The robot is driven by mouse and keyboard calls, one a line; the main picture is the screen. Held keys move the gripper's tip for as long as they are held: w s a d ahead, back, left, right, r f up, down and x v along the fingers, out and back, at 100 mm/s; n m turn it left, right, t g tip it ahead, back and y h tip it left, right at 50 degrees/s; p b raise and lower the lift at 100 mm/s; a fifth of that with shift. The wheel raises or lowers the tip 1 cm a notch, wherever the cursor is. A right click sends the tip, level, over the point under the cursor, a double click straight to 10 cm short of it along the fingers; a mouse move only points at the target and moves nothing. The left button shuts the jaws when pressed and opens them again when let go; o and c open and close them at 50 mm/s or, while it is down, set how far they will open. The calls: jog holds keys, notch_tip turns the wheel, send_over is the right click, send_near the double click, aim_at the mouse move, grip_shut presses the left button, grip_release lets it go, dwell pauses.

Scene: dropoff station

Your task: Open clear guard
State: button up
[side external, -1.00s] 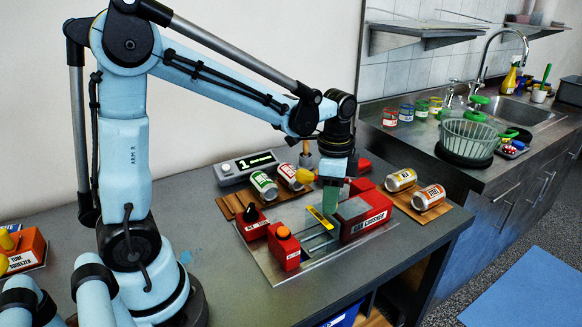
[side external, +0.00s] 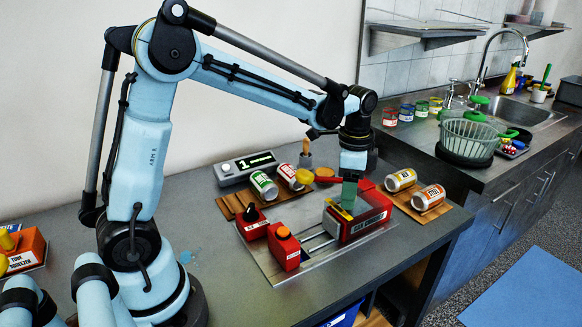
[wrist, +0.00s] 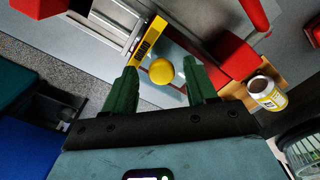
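The red can crusher (side external: 365,218) stands on a metal plate on the bench. Its clear guard (wrist: 180,88) shows as a see-through panel in the wrist view, with a yellow-and-black bar (wrist: 148,40) along one edge. A round yellow knob (wrist: 162,71) stands by the bar. My gripper (wrist: 160,63) has its green fingers apart, one on each side of the knob, with gaps visible on both sides. In the side view my gripper (side external: 348,204) is low at the crusher housing, beside the yellow bar (side external: 338,211), and hides the knob and much of the guard.
A red lever with a yellow ball (side external: 303,177) is behind the crusher. Red control boxes (side external: 284,248) stand at the left end of the rails. Cans lie on wooden racks at left (side external: 264,185) and right (side external: 428,197). A display box (side external: 246,167) is behind.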

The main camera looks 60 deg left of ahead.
notch_tip(320, 180, up, 12)
dwell(0.8)
jog(key=shift+s, duration=0.1)
jog(key=s+d+f+n+t, duration=0.2)
jog(key=s+f+n+t, duration=0.5)
jog(key=s, duration=0.5)
jog(key=shift+s+f+n, duration=0.25)
jog(key=shift+s+n, duration=0.15)
jog(key=shift+n, duration=0.6)
dwell(0.6)
